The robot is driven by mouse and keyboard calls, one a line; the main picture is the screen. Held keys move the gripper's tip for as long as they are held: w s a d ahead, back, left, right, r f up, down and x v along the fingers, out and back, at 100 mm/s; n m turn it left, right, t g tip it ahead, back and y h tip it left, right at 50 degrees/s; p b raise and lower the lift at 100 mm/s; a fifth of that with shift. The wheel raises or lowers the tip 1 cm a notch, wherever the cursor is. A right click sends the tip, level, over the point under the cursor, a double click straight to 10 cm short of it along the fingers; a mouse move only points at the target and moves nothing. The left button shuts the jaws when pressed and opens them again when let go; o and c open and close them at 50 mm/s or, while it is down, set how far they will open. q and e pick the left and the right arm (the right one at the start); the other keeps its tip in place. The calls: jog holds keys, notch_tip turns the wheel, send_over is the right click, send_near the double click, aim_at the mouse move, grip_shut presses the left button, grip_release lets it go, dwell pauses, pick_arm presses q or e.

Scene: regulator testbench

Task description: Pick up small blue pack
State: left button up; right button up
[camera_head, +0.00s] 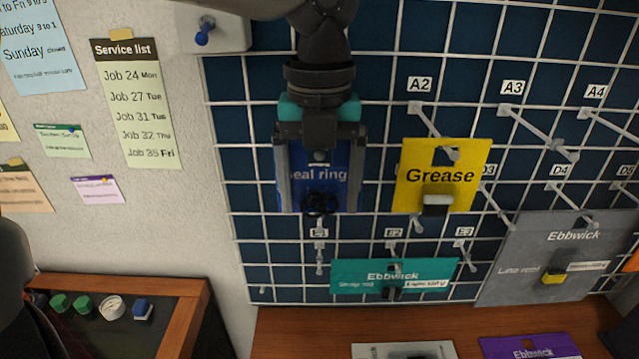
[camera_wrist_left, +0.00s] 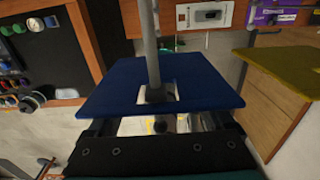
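The small blue pack (camera_head: 318,160), labelled "Seal ring", hangs on a hook of the wire grid, partly covered by my left gripper. In the left wrist view, the blue pack (camera_wrist_left: 205,85) is a flat card with a grey hook rod running through its slot. My left gripper (camera_head: 318,205) points downward in front of the pack. Its two fingers are spread apart, one near each side edge of the pack. Whether they touch the card cannot be told. My right gripper is not in view.
A yellow Grease pack (camera_head: 440,195) hangs close on the right. A teal Ebbwick pack (camera_head: 350,275) hangs below, and a grey Ebbwick pack (camera_head: 530,245) hangs further right. Bare hooks stick out at upper right. A wooden surface (camera_head: 290,335) lies underneath.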

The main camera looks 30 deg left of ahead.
pick_arm(q)
grip_shut()
dwell(0.5)
jog(key=shift+r, duration=0.15)
